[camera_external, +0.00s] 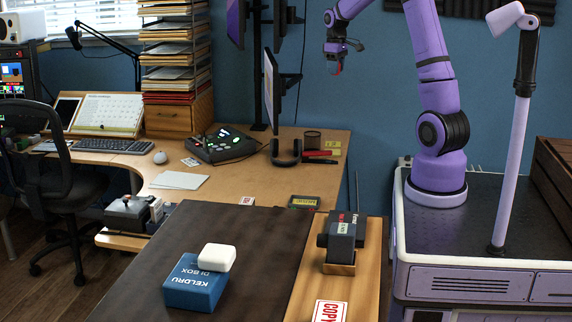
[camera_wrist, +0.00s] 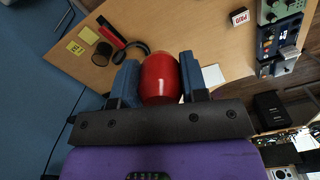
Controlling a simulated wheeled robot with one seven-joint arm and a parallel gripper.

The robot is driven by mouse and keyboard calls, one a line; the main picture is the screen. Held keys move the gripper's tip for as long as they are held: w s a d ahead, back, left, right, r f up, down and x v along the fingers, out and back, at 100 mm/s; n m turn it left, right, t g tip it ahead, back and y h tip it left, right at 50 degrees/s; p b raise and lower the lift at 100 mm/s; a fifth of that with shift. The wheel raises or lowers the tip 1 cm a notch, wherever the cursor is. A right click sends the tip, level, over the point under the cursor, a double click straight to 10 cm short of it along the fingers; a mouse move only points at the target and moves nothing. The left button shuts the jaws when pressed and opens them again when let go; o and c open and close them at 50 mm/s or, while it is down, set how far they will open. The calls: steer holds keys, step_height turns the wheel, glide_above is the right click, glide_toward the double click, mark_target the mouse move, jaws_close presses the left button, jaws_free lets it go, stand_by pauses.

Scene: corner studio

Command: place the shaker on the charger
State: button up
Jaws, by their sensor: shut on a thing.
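My gripper (camera_external: 336,64) is raised at the top of the external view, high over the back of the desk and well apart from anything below. It is shut on the shaker (camera_wrist: 160,78), a smooth red rounded thing, which sits between both blue fingers in the wrist view. Only a small red bit of the shaker (camera_external: 338,70) shows below the fingers in the external view. I cannot tell for sure which thing is the charger. A small flat dark device with a yellow-green face (camera_external: 304,201) lies at the desk's front right edge.
A dark boxy device (camera_external: 344,229) stands on a wooden strip at the front. A white block lies on a blue box (camera_external: 194,283) on the dark tabletop. Headphones (camera_external: 285,153), a dark cup (camera_external: 312,139) and a monitor (camera_external: 271,92) stand at the back of the desk.

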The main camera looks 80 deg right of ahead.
steer(key=r, duration=0.2)
steer(key=shift+w+a+r, duration=0.25)
steer(key=shift+w+r, duration=0.1)
steer(key=shift+r, duration=0.05)
steer(key=w+a+n, duration=0.4)
steer(key=w+a, duration=1.3)
steer(key=a, duration=0.2)
steer(key=w+a+n, duration=0.2)
steer(key=w+a, duration=0.2)
steer(key=a, duration=1.1)
steer(key=w+a+n, duration=0.3)
steer(key=a, duration=1.1)
steer(key=s+a+n, duration=0.1)
steer(key=s+a, duration=0.2)
steer(key=a, duration=0.7)
steer(key=s+a+n, duration=0.2)
steer(key=s+a, duration=0.1)
steer(key=a, duration=0.7)
steer(key=s+a+n, duration=0.1)
steer(key=s+a, duration=0.2)
steer(key=a, duration=0.7)
steer(key=s+a+n, duration=0.3)
steer(key=s+a, duration=1.5)
steer(key=a, duration=0.1)
glide_above(217, 250)
step_height(217, 250, down, 7)
steer(key=shift+r, duration=0.1)
step_height(217, 250, down, 4)
steer(key=shift+r, duration=0.25)
